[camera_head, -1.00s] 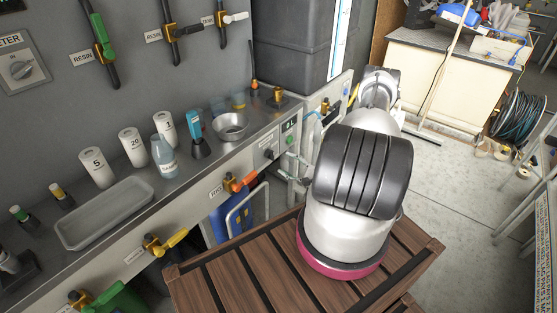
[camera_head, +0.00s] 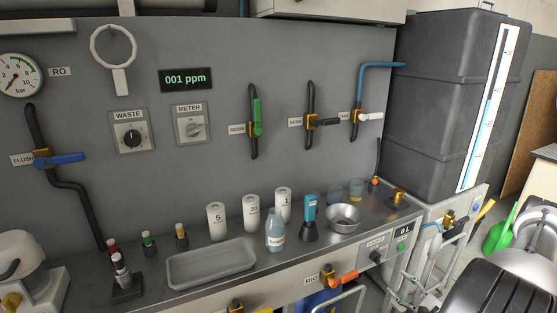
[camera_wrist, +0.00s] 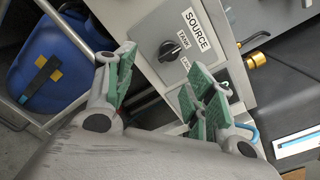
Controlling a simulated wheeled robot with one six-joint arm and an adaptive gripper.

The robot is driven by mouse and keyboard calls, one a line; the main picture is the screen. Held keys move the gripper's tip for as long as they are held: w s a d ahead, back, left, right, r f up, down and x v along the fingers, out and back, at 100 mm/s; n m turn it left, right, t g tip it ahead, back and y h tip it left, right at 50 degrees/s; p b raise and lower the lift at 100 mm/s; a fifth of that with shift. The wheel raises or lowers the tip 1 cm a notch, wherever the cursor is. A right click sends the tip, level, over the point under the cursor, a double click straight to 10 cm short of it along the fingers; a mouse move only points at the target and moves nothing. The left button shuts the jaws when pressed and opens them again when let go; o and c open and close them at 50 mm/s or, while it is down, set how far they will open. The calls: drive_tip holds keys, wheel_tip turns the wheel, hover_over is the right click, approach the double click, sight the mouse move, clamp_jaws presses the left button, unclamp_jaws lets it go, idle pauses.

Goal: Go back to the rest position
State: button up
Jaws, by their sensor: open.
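In the wrist view my gripper (camera_wrist: 165,95) is open, with its two green-padded fingers apart and nothing between them. Beyond the fingers is a grey panel with a black knob (camera_wrist: 170,50) labelled SOURCE. A blue container (camera_wrist: 55,60) stands to the left of the fingers.
A steel counter (camera_head: 140,292) holds a grey tray (camera_head: 210,268), white cartridges (camera_head: 250,212), a bottle (camera_head: 275,232) and a metal bowl (camera_head: 343,220). A dark tank (camera_head: 435,100) stands at the right. A green watering can (camera_head: 498,232) is on the right.

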drive_tip(key=s+a+r+n+g+y, duration=0.3)
drive_tip(key=s+a+r+g+y, duration=0.4)
drive_tip(key=s, duration=0.4)
drive_tip(key=s+d+r+n+g+h, duration=0.1)
drive_tip(key=s+r+n+g+h, duration=0.3)
drive_tip(key=r, duration=0.5)
drive_tip(key=s+d+r+n+g+h, duration=0.1)
drive_tip(key=r+n+g+h, duration=0.25)
drive_tip(key=r+n, duration=0.45)
drive_tip(key=s+d+r+n+g+h, duration=0.1)
drive_tip(key=s+r+n+g+h, duration=0.25)
drive_tip(key=r, duration=0.75)
drive_tip(key=a+r+n+t+h, duration=0.2)
drive_tip(key=a+r+n+t, duration=0.3)
drive_tip(key=r, duration=0.9)
drive_tip(key=shift+w+a+t+h, duration=0.3)
drive_tip(key=shift+a+t, duration=0.2)
drive_tip(key=shift+a, duration=0.1)
